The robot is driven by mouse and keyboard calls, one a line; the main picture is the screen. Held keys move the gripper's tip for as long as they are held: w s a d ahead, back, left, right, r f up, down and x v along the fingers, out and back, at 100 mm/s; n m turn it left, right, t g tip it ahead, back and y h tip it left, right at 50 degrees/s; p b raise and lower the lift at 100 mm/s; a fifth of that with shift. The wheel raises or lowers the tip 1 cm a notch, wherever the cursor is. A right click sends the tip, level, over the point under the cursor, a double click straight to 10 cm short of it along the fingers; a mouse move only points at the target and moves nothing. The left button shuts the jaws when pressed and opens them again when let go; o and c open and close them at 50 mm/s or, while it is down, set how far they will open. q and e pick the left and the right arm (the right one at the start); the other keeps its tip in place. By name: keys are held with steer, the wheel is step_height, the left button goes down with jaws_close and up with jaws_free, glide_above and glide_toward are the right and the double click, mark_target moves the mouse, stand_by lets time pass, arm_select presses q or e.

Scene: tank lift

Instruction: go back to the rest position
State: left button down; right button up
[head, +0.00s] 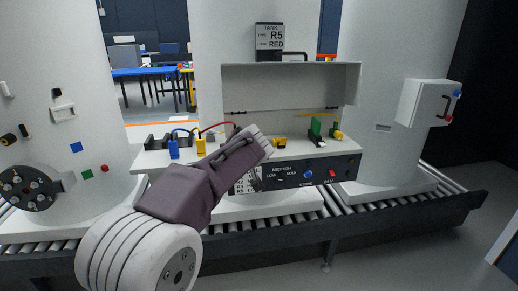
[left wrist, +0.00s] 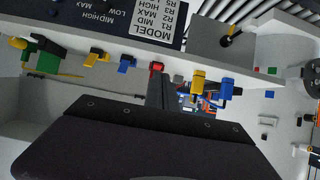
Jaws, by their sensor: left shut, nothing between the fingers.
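My left arm comes in from the lower left in the head view and reaches up to the control station. Its wrist end is in front of the shelf's front panel (head: 290,176), covering part of it. My left gripper (left wrist: 160,85) shows in the left wrist view as narrow dark fingers shut together, with nothing between them. Its fingertips cannot be made out clearly in the head view. My right gripper is in neither view.
Blue (head: 173,150) and yellow (head: 200,146) connectors stand on the shelf close by the wrist. A tank sign (head: 269,37) is above. White tanks (head: 400,150) stand on a roller conveyor (head: 400,212). Grey floor (head: 410,255) is clear in front.

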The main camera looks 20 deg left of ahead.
arm_select(q)
steer(key=s+d+f+g+h, duration=0.1)
steer(key=s+d+f+g, duration=0.1)
steer(key=s+f, duration=0.45)
steer(key=s+d+f+g+h, duration=0.1)
steer(key=s+f+g+h, duration=0.15)
steer(key=f, duration=0.75)
steer(key=s+d+f+m+g+h, duration=0.1)
steer(key=s+d+f+m+g, duration=0.2)
steer(key=s+f, duration=0.5)
steer(key=s+d+f+m+g+h, duration=0.2)
steer(key=s+d+f, duration=0.4)
steer(key=s, duration=0.4)
step_height(320, 180, up, 15)
steer(key=a+m+p, duration=0.1)
steer(key=p, duration=1.4)
steer(key=shift+w+a+t+p, duration=0.3)
steer(key=shift+w+t, duration=0.05)
steer(key=shift+w, duration=0.05)
